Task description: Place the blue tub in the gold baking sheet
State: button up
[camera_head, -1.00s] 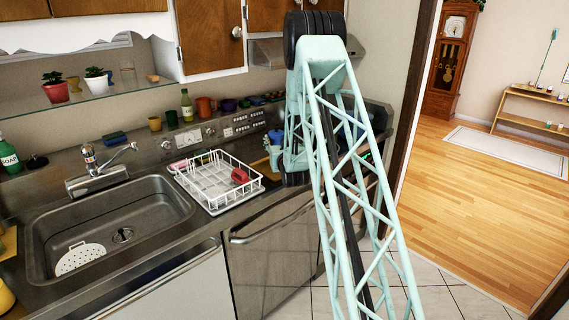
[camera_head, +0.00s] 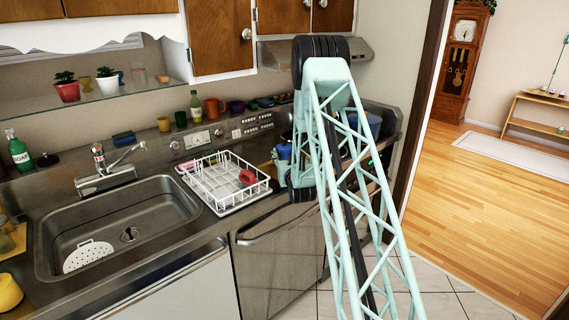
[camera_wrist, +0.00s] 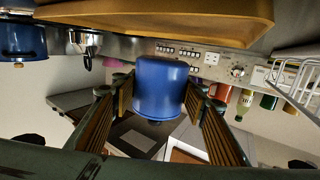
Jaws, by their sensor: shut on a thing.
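The blue tub (camera_wrist: 160,80) is between the two fingers of my gripper (camera_wrist: 158,98) in the wrist view, and the gripper is shut on it. In the head view the tub (camera_head: 284,150) shows as a small blue patch beside my wrist, mostly hidden by my arm. The gold baking sheet (camera_wrist: 160,14) spans the top edge of the wrist view, apart from the tub in the picture. In the head view only a small yellowish patch of it (camera_head: 267,168) shows left of my wrist.
A white dish rack (camera_head: 222,182) with a red item stands left of my gripper, and the sink (camera_head: 120,230) lies farther left. A blue pot (camera_wrist: 22,38) stands on the hob side. Several cups and bottles line the back of the counter.

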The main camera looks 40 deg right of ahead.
jog(key=shift+f, duration=0.25)
jog(key=shift+f, duration=1.8)
jog(key=shift+f+b, duration=0.15)
jog(key=shift+b, duration=0.3)
jog(key=o, duration=1.1)
jog(key=shift+c, duration=0.2)
jog(key=p+v, duration=0.1)
jog(key=v, duration=1.1)
